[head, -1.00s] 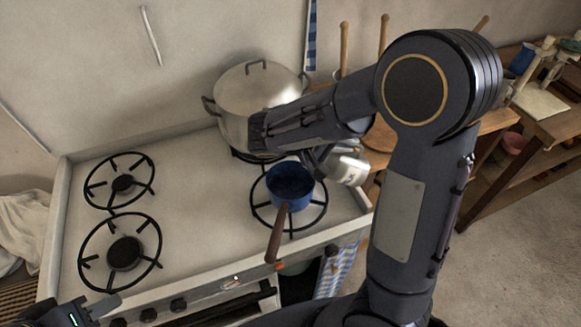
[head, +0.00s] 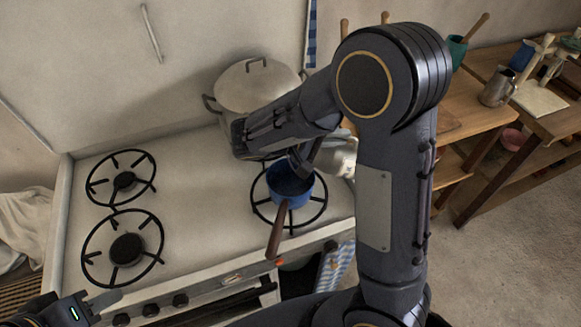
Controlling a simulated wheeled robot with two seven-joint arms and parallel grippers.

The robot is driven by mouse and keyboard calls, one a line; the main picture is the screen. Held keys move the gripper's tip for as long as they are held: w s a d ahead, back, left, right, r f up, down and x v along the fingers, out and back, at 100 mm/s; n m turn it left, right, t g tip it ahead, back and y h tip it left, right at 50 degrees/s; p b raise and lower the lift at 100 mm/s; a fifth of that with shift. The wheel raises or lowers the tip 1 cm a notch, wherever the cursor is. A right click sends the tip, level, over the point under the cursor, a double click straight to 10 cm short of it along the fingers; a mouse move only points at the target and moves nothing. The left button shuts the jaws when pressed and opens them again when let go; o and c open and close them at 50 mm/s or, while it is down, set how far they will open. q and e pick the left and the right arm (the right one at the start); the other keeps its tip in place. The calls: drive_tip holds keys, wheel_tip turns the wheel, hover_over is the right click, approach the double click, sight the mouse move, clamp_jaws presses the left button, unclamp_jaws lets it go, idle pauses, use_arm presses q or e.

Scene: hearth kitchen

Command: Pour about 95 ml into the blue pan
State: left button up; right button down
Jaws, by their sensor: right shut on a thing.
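The blue pan (head: 291,200) sits on the front right burner, its brown handle (head: 275,232) pointing to the front. My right gripper (head: 305,163) is above the pan's far right side, shut on a pale metal vessel (head: 338,158). The vessel is just right of and behind the pan, partly hidden by my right arm. Its spout, contents and exact tilt cannot be made out. The inside of the pan looks dark blue and is partly covered by the gripper; no stream of liquid is visible. My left gripper (head: 97,304) is at the bottom left, partly cut off, with nothing visible in it.
A large lidded pot (head: 255,88) stands on the back right burner, close behind my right forearm. The two left burners (head: 127,250) are bare. A wooden table (head: 545,115) at the right holds a metal jug (head: 497,88) and other items.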

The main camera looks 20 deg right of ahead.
drive_tip(key=shift+w+a+r+h, duration=0.2)
drive_tip(key=shift+w+a+h, duration=0.1)
drive_tip(key=shift+a, duration=0.25)
drive_tip(key=shift+w+a+r+h, duration=0.2)
drive_tip(key=shift+a+h, duration=0.1)
drive_tip(key=shift+a, duration=0.2)
drive_tip(key=shift+a+r, duration=0.1)
drive_tip(key=shift+w+a+r+n+h+p, duration=0.2)
drive_tip(key=shift+w+a+n+h, duration=0.05)
drive_tip(key=shift+a+h, duration=0.2)
drive_tip(key=shift+w+a+r+n+h+p, duration=0.15)
drive_tip(key=shift+w+a+r+n+h, duration=0.1)
drive_tip(key=shift+a+h, duration=0.2)
idle(1.3)
drive_tip(key=shift+s+d, duration=0.1)
drive_tip(key=shift+d, duration=0.05)
